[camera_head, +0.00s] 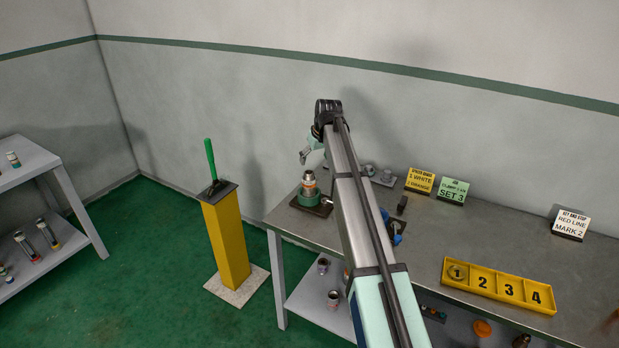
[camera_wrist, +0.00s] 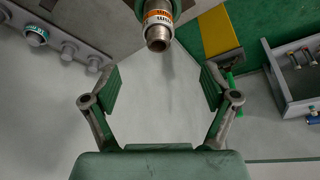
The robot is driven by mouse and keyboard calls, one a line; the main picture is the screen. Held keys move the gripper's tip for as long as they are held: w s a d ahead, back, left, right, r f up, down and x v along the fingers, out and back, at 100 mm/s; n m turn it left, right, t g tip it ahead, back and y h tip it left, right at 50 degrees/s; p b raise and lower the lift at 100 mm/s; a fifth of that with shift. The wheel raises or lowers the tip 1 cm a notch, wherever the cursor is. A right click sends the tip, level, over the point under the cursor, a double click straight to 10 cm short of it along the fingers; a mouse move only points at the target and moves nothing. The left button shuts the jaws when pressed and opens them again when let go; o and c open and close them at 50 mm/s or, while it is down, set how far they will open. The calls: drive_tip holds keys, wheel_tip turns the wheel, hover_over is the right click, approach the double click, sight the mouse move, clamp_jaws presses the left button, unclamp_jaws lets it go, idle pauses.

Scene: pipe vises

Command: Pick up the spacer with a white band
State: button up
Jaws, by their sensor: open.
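In the wrist view, a dark ring-shaped piece with a pale teal band (camera_wrist: 36,36) sits on the grey pegged rack (camera_wrist: 68,50) at the upper left. I cannot tell whether its band includes white. In the wrist view, a metal pipe (camera_wrist: 158,36) carries orange and white bands. It stands upright in the green vise (camera_head: 308,201) on the bench in the head view. My gripper (camera_wrist: 160,90) is open and empty, its fingers apart below the pipe end in the wrist picture. In the head view my gripper (camera_head: 312,150) is above the vise, partly hidden by my arm.
The bench (camera_head: 500,235) holds several sign cards (camera_head: 453,190) and a yellow tray (camera_head: 498,288) numbered 1 to 4. A round brownish thing lies in compartment 1. A yellow pillar (camera_head: 226,243) with a green lever stands left of the bench. A shelf (camera_head: 40,200) is far left.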

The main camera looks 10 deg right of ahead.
sight(310, 174)
drive_tip(key=p+x, duration=0.1)
drive_tip(key=x, duration=0.5)
drive_tip(key=shift+w+f+p, duration=0.2)
drive_tip(key=shift+f+p, duration=0.05)
drive_tip(key=shift+p, duration=0.05)
drive_tip(key=shift+w+p+x, duration=0.1)
drive_tip(key=shift+p+x, duration=0.5)
drive_tip(key=shift+x, duration=0.7)
drive_tip(key=shift+w+p+x, duration=0.15)
drive_tip(key=shift+p+x, duration=0.45)
drive_tip(key=shift+x, duration=0.7)
drive_tip(key=shift+r, duration=0.1)
drive_tip(key=c, duration=1.2)
